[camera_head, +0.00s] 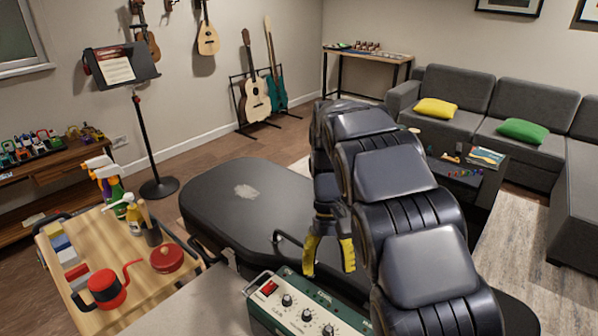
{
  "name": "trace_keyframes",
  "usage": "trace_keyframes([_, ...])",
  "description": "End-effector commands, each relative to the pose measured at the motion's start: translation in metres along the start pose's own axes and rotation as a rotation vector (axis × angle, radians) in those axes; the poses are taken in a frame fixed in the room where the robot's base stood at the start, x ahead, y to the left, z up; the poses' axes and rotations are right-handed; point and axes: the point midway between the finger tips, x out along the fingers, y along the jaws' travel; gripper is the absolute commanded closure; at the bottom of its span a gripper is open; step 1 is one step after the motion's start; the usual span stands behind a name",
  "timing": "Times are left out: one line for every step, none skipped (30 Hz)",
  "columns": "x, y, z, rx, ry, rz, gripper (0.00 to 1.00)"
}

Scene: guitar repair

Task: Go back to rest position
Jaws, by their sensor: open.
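My gripper (329,254) has yellow fingertips and hangs pointing down near the middle of the view. It is open, with a gap between its two fingers and nothing visible between them. It appears above or in front of the black case top, just behind the green amplifier-like box (306,303) with knobs and a red switch. I cannot tell its exact height. My dark arm runs from the lower right up to the middle and hides part of what lies behind it.
A wooden cart top (128,245) at left holds a red oil can (106,289), a round red tin (167,259) and spray bottles (106,182). A black guitar case (225,205) lies behind. A music stand (120,67), guitars and a grey sofa (470,105) stand farther back.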

Motion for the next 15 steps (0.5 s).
trace_keyframes([-0.002, 0.001, 0.004, 0.003, 0.004, 0.001, 0.52])
trace_keyframes([-0.003, 0.002, 0.007, 0.006, 0.008, 0.002, 0.52])
trace_keyframes([-0.005, 0.003, 0.013, 0.012, 0.014, 0.003, 0.52])
trace_keyframes([-0.007, 0.004, 0.019, 0.017, 0.020, 0.004, 0.52])
trace_keyframes([-0.009, 0.005, 0.026, 0.023, 0.028, 0.005, 0.52])
trace_keyframes([-0.012, 0.007, 0.038, 0.031, 0.039, 0.006, 0.52])
trace_keyframes([-0.013, 0.009, 0.048, 0.037, 0.044, 0.006, 0.52])
trace_keyframes([-0.015, 0.010, 0.058, 0.043, 0.054, 0.008, 0.52])
trace_keyframes([-0.015, 0.012, 0.073, 0.050, 0.065, 0.008, 0.52])
trace_keyframes([-0.016, 0.013, 0.083, 0.055, 0.078, 0.007, 0.52])
trace_keyframes([-0.015, 0.014, 0.093, 0.059, 0.087, 0.006, 0.52])
trace_keyframes([-0.014, 0.015, 0.107, 0.063, 0.098, 0.004, 0.52])
trace_keyframes([-0.013, 0.016, 0.118, 0.065, 0.105, 0.004, 0.52])
trace_keyframes([-0.011, 0.017, 0.129, 0.066, 0.112, 0.004, 0.52])
trace_keyframes([-0.008, 0.017, 0.142, 0.066, 0.126, 0.003, 0.52])
